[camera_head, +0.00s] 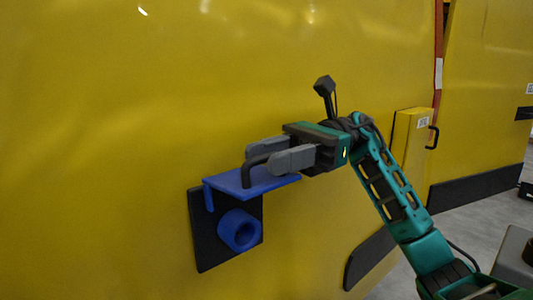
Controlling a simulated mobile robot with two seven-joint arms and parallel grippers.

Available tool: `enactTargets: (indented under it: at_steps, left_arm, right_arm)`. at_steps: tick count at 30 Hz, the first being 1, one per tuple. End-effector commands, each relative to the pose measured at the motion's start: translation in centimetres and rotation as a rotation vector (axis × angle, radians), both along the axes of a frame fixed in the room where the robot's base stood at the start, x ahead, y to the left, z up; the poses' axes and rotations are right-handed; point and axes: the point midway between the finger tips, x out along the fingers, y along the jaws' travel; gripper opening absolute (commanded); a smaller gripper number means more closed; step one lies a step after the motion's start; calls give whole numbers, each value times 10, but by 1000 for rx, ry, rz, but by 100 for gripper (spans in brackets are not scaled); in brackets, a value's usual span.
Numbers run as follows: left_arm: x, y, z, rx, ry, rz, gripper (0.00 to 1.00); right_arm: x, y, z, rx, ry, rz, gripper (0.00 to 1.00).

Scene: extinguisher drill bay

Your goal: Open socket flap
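The blue socket (239,230) sticks out from a dark plate (208,242) on the yellow wall. Its blue flap (232,183) is raised and stands out roughly level above the socket, so the round opening shows. A dark bent handle (247,172) rises from the flap's top. My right gripper (275,154) reaches in from the right, with its two grey fingers on either side of the handle and closed on it. The far part of the handle is hidden by the near finger. My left gripper is not in view.
The yellow wall (110,130) fills most of the view. To the right are a yellow box (408,140) with a dark handle, and dark strips (470,187) low on the wall. Grey floor (480,225) shows at the lower right. The space left of the socket is clear.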

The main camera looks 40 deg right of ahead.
Motion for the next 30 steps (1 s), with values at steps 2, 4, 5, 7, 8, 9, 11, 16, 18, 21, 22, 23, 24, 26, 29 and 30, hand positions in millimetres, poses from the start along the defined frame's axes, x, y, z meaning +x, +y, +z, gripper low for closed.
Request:
enactTargets:
  at_steps: [2,4,5,7,8,9,11,16,18,21,22,23,24,26,29,30]
  left_arm:
    - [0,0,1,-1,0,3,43]
    - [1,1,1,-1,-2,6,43]
    - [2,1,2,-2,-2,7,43]
    - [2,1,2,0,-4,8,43]
    - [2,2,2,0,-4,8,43]
    - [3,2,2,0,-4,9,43]
    - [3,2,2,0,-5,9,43]
    - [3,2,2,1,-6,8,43]
    - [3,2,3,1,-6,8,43]
    - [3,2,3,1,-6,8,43]
    - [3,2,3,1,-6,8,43]
    - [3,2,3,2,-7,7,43]
    - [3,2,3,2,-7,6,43]
    - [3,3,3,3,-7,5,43]
    - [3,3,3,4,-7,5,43]
    - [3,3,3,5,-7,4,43]
  right_arm:
    - [-1,8,0,1,0,1,38]
    - [-1,12,0,2,0,1,38]
    - [-1,13,0,2,0,1,38]
    - [-1,15,0,1,0,0,38]
    - [-1,15,0,1,0,0,38]
    - [-1,15,0,1,0,0,38]
    - [-1,15,0,1,0,0,38]
    - [-1,15,0,1,0,0,31]
    - [-1,15,0,1,0,0,25]
    - [-1,15,0,1,0,0,15]
    - [-1,15,0,1,0,0,12]
    - [-1,15,0,1,0,0,9]
    - [-1,15,0,1,0,0,6]
    - [-1,15,0,1,0,-1,0]
    - [-1,14,0,1,0,-1,0]
    - [-1,14,0,1,0,-1,0]
